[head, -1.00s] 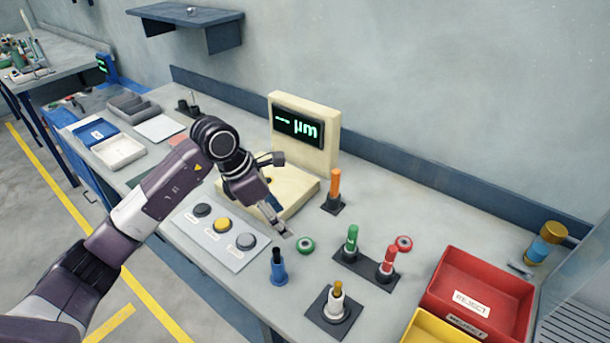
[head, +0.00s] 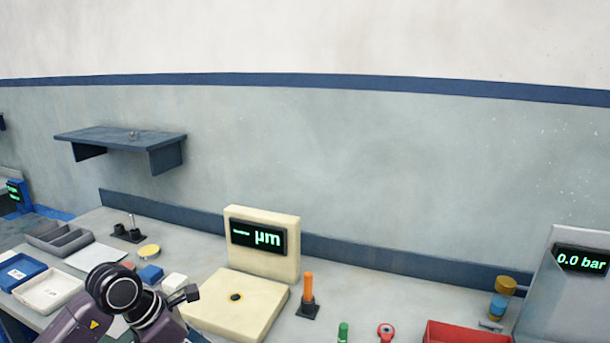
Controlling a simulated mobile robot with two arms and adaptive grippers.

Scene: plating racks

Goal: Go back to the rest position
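My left arm (head: 125,292) comes in at the bottom left, over the front of the bench. My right arm and gripper are not in view. The cream gauge (head: 262,243) with the green "µm" display stands behind the arm, to its right. Its flat cream base (head: 232,312) has a small dark hole and lies just right of the arm.
An orange-handled tool (head: 308,292) stands upright in a black base right of the gauge. A red bin (head: 465,333) and a "0.0 bar" panel (head: 580,258) are at right. White and blue trays (head: 50,292) lie at left. A shelf (head: 120,139) hangs on the wall.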

